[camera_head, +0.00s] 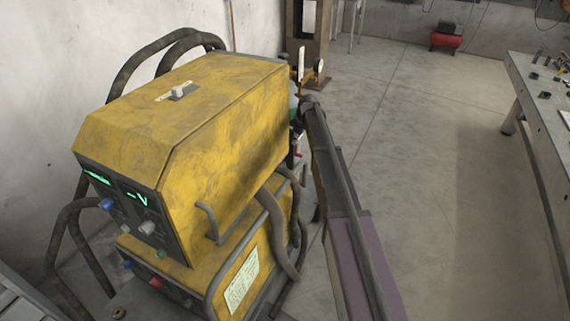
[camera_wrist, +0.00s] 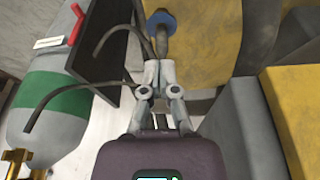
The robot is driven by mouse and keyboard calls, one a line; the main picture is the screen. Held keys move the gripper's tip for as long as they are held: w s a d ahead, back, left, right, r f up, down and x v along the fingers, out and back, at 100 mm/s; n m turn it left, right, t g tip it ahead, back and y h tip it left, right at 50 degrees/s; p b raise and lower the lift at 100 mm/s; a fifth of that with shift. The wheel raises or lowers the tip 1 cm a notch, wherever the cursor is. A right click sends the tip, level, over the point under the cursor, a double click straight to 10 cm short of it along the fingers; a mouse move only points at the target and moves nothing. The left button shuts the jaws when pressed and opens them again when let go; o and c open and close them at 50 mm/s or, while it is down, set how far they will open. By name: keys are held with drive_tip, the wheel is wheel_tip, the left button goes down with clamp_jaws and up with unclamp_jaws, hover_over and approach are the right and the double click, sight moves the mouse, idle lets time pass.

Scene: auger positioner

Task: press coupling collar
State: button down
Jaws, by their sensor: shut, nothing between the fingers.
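A blue ring-shaped collar (camera_wrist: 160,18) sits at the top middle of the wrist view, against a yellow panel, with a grey tube end (camera_wrist: 163,42) below it in the picture. It looks like the coupling collar. My gripper (camera_wrist: 159,66) is shut and empty, its fingertips just below the tube end in the picture. I cannot tell whether the fingertips touch the tube. In the head view my arm reaches along the right side of the yellow machine (camera_head: 190,110); the gripper and the collar cannot be made out there.
A gas cylinder (camera_wrist: 50,110) with a green band stands left in the wrist view, near a dark plate (camera_wrist: 103,40) and thin dark cables. Yellow housing (camera_wrist: 295,105) is close on the right. In the head view, a workbench (camera_head: 540,110) stands far right, with open floor (camera_head: 440,180) between.

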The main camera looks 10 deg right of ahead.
drive_tip(key=shift+w+a+f+n, duration=0.15)
drive_tip(key=shift+w+a+n, duration=0.35)
drive_tip(key=shift+w+a, duration=0.25)
drive_tip(key=shift+f, duration=0.1)
drive_tip(key=b, duration=1)
hover_over(284, 166)
drive_tip(key=f, duration=1)
drive_tip(key=shift+s+d, duration=0.1)
drive_tip(key=shift+d, duration=0.25)
drive_tip(key=shift+f+b, duration=1.65)
drive_tip(key=shift+b, duration=0.2)
